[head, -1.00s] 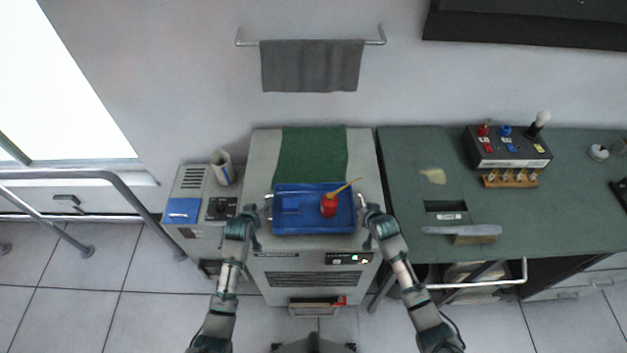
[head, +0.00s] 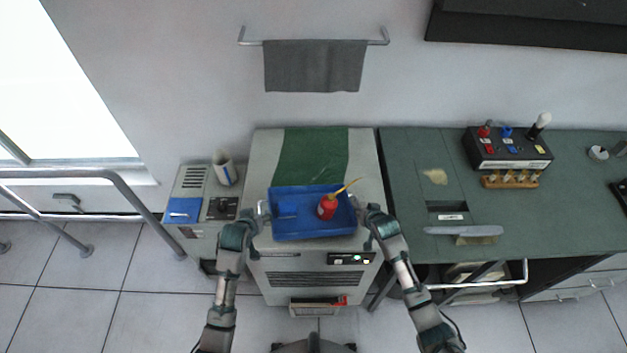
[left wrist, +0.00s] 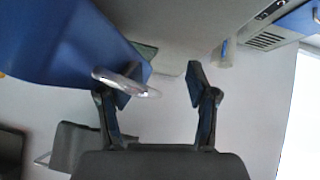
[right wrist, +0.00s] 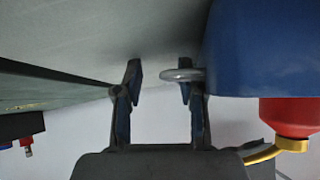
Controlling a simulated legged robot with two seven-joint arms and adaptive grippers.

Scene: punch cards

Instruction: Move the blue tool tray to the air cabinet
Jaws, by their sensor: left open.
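The blue tool tray (head: 310,232) sits at the front of the grey cabinet top, slightly skewed; I cannot tell whether it touches the top. It holds a red oil can (head: 327,207) with a yellow spout and a blue item (head: 288,210). My left gripper (head: 262,212) is at the tray's left end. In the left wrist view it is open, and the metal handle (left wrist: 140,88) overlaps one finger. My right gripper (head: 368,213) is at the right end. In the right wrist view its fingers are apart, with the handle (right wrist: 178,75) at the tray-side finger.
The grey cabinet (head: 262,165) has a green strip (head: 312,155) behind the tray. A smaller cabinet (head: 190,178) with a cup (head: 224,168) stands left. A green bench (head: 400,180) at right bears a control box (head: 508,150) and a brush (head: 465,231). A metal rail (head: 110,174) is far left.

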